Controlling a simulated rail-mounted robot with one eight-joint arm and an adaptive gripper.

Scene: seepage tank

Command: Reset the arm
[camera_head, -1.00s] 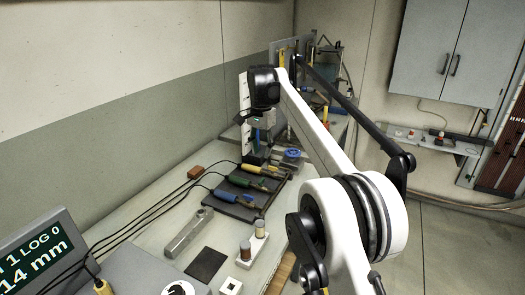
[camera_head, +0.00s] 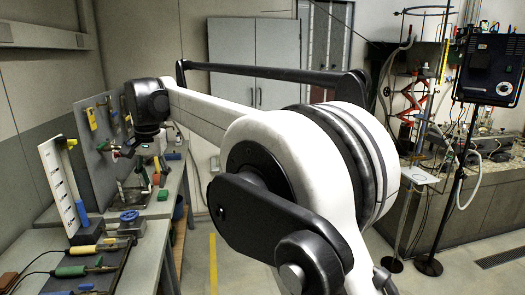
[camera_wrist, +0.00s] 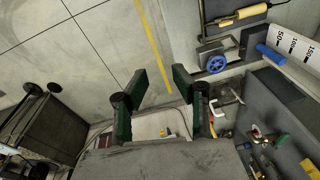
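My gripper (camera_wrist: 158,80) shows in the wrist view with its two dark green fingers spread apart. Nothing is between them, and the floor with a yellow line shows beyond the gap. In the head view my white arm reaches to the left, and its black wrist hangs above the bench by the grey tool panel (camera_head: 98,165). The gripper is hard to make out there against the bench items.
The white scale board (camera_head: 62,185) stands on the bench near a blue round knob (camera_head: 129,216) and yellow- and green-handled probes (camera_head: 72,271). Grey cabinets (camera_head: 278,60) stand behind. Floor between is open.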

